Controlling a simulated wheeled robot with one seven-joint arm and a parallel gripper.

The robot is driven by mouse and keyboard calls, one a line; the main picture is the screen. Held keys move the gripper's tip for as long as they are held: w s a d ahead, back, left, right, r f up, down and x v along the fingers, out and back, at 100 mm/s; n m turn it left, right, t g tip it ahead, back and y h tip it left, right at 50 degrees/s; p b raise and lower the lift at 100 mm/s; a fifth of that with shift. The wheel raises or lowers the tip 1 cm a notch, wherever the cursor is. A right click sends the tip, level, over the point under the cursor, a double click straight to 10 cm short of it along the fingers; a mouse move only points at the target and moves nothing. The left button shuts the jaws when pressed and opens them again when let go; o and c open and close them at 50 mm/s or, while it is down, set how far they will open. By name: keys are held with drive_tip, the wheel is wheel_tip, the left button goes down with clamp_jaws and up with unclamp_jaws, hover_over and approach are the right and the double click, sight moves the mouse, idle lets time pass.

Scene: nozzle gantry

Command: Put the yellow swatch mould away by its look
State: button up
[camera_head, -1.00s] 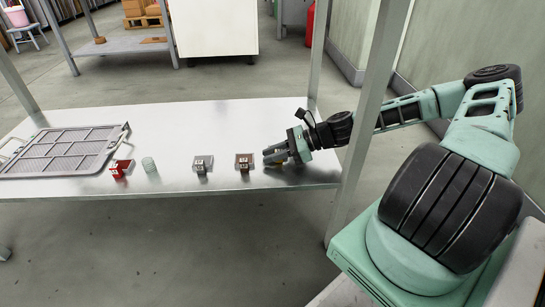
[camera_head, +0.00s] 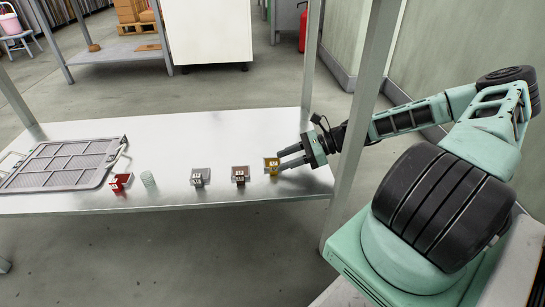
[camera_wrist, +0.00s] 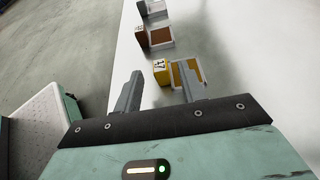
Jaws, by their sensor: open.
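The yellow swatch mould (camera_head: 271,167) stands at the right end of a row on the metal table.
Left along the table (camera_head: 215,136) are a brown mould (camera_head: 240,175), a grey mould (camera_head: 200,177), a pale green coil-like cylinder (camera_head: 148,180) and a red mould (camera_head: 120,182). A compartmented tray (camera_head: 111,143) lies at far left. A gantry post (camera_head: 360,125) stands by my arm.

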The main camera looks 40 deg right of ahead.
drive_tip(key=p+v, duration=0.2)
drive_tip(key=v, duration=0.2)
drive_tip(key=shift+s+d+r, duration=0.15)
drive_tip(key=shift+d+r, duration=0.05)
drive_tip(key=shift+r, duration=0.05)
drive_tip(key=shift+s+d, duration=0.3)
drive_tip(key=shift+d, duration=0.15)
